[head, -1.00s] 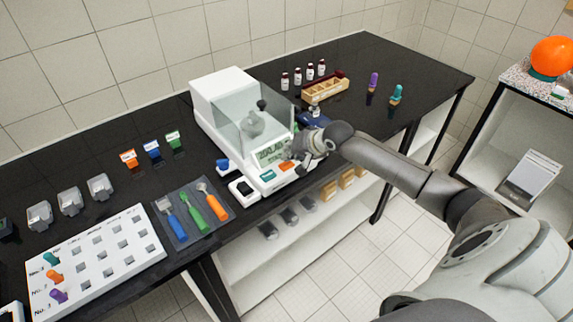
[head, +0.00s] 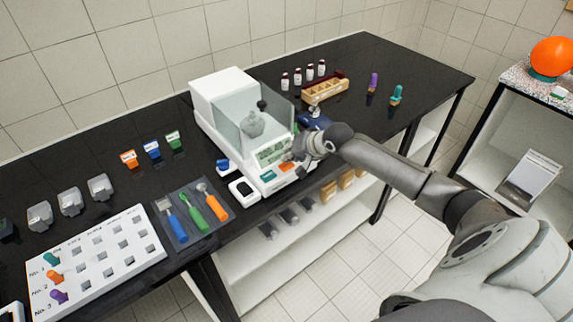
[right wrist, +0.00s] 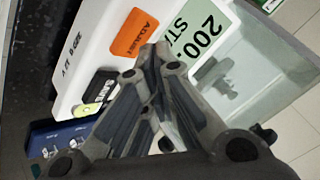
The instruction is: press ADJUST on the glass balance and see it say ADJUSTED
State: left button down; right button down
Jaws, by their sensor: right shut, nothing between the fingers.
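The glass balance (head: 214,98) stands on the black bench, with a clear draft shield and a grey weight (head: 252,124) inside. Its orange ADJUST button (head: 287,166) is on the front panel and also shows in the right wrist view (right wrist: 133,34). My left gripper is out of view.
A dark blue case (head: 313,121) sits beside the balance.

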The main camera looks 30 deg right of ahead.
jog(key=shift+f, duration=0.25)
jog(key=shift+f, duration=0.5)
dwell(0.6)
dwell(0.3)
jog(key=shift+r+p, duration=0.95)
jog(key=shift+p, duration=0.15)
notch_tip(320, 180, up, 5)
jog(key=p, duration=0.5)
dwell(0.4)
